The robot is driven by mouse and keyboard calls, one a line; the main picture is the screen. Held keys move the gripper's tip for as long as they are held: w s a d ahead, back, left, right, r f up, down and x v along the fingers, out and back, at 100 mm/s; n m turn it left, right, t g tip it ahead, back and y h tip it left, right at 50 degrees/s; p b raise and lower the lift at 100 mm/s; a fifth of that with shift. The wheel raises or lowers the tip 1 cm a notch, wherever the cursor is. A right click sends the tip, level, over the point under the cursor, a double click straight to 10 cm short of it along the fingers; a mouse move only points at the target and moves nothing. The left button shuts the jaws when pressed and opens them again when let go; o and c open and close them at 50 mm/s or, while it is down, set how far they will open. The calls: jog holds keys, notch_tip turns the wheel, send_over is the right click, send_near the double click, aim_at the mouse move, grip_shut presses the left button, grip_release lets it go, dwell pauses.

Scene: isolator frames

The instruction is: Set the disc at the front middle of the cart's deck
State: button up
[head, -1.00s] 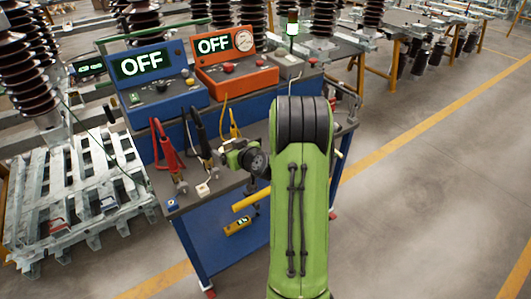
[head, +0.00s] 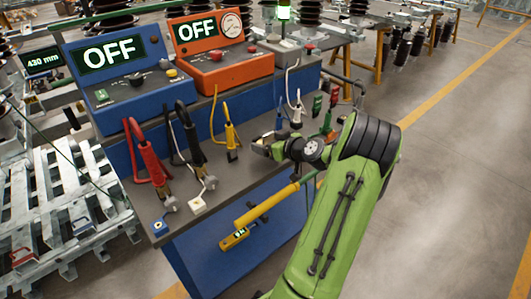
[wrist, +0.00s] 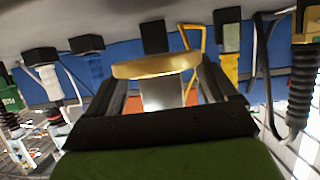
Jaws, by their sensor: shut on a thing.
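The disc (wrist: 155,66) is brass-coloured and sits between the fingers of my gripper (wrist: 160,88) in the wrist view, with a pale metal part against it. My gripper is shut on it. In the head view my gripper (head: 262,147) is over the right-of-middle part of the cart's grey deck (head: 235,182), near the yellow clamp. The disc is too small and covered there to make out clearly. I cannot tell whether it touches the deck.
Blue (head: 120,75) and orange (head: 215,55) consoles stand behind. A yellow rod (head: 268,205) sticks out at the front. Bare deck lies between the white block and my gripper.

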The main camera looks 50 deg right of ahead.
jog(key=shift+w+f+b, duration=0.1)
jog(key=shift+f+b, duration=0.6)
jog(key=shift+f, duration=1.45)
jog(key=o, duration=1.4)
jog(key=p+v, duration=0.2)
jog(key=v, duration=1)
jog(key=w+a+r+n+g+y, duration=0.2)
jog(key=w+a+g, duration=0.15)
jog(key=a, duration=0.85)
jog(key=w+a+r+n+g+y, duration=0.25)
jog(key=w+a, duration=0.25)
jog(key=a, duration=0.7)
jog(key=shift+m+g+h, duration=0.7)
jog(key=shift+m+h, duration=0.05)
jog(key=shift+m, duration=0.2)
jog(key=s+a+r, duration=0.2)
jog(key=s+a, duration=0.2)
jog(key=s, duration=0.1)
jog(key=s+a+r, duration=0.1)
jog(key=s+a, duration=0.4)
jog(key=s+a+r, duration=0.2)
jog(key=s+a, duration=0.3)
jog(key=shift+s+r, duration=0.1)
jog(key=shift+r, duration=0.25)
